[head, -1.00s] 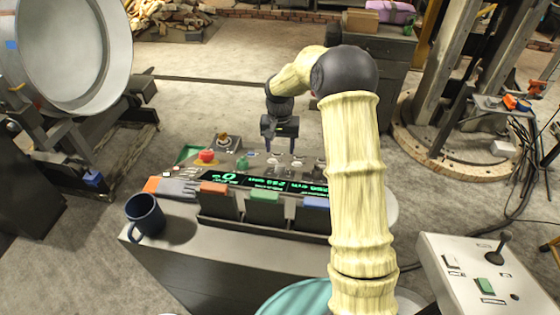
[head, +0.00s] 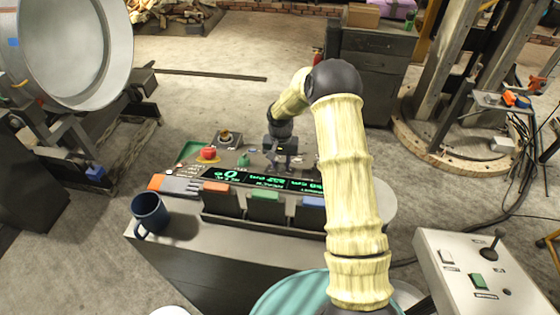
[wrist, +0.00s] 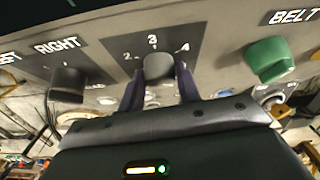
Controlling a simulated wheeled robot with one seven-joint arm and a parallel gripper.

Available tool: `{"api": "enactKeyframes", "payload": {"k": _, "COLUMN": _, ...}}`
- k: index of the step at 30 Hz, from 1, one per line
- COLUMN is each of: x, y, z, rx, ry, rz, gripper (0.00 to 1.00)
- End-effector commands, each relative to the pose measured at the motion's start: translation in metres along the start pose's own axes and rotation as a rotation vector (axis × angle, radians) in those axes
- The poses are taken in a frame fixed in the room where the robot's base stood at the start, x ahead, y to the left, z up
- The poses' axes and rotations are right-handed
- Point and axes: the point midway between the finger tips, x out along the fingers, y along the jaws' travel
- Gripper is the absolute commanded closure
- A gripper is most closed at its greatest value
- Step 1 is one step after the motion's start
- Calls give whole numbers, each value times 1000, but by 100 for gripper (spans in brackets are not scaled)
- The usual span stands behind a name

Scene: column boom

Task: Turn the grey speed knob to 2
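The grey speed knob (wrist: 158,67) is in the middle of the wrist view, on a dark plate with white numbers. The 3 stands above it, the 2 to its left and the 4 to its right. My gripper (wrist: 160,80) has one dark finger on each side of the knob, very close to it. I cannot tell whether the fingers press on it. The knob's pointer direction is not clear. In the head view, my gripper (head: 283,160) is down at the control console (head: 190,228), and it hides the knob.
In the wrist view, a dark knob (wrist: 68,82) lies left by the label RIGHT, and a green knob (wrist: 270,58) right by BELT. In the head view, a red button (head: 208,153) and a blue mug (head: 149,213) are left of my gripper.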

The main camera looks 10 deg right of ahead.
Motion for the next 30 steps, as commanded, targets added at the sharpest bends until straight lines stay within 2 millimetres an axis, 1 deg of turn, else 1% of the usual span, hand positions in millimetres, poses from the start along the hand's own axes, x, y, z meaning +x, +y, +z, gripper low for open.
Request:
{"api": "enactKeyframes", "payload": {"k": 1, "x": 0, "y": 0, "z": 0, "rx": 0, "ry": 0, "rz": 1, "gripper": 80}}
{"api": "enactKeyframes", "payload": {"k": 2, "x": 0, "y": 0, "z": 0, "rx": 0, "ry": 0, "rz": 1, "gripper": 86}}
{"api": "enactKeyframes", "payload": {"k": 3, "x": 0, "y": 0, "z": 0, "rx": -1, "ry": 0, "rz": 1, "gripper": 89}}
{"api": "enactKeyframes", "payload": {"k": 11, "x": 0, "y": 0, "z": 0, "rx": -14, "ry": 1, "rz": -7, "gripper": 89}}
{"api": "enactKeyframes", "payload": {"k": 17, "x": 0, "y": 0, "z": 0, "rx": -63, "ry": 5, "rz": -39, "gripper": 89}}
{"api": "enactKeyframes", "payload": {"k": 23, "x": 1, "y": 2, "z": 0, "rx": -162, "ry": 9, "rz": -100, "gripper": 89}}
{"api": "enactKeyframes", "payload": {"k": 30, "x": 1, "y": 5, "z": -1, "rx": -333, "ry": 19, "rz": -206, "gripper": 89}}
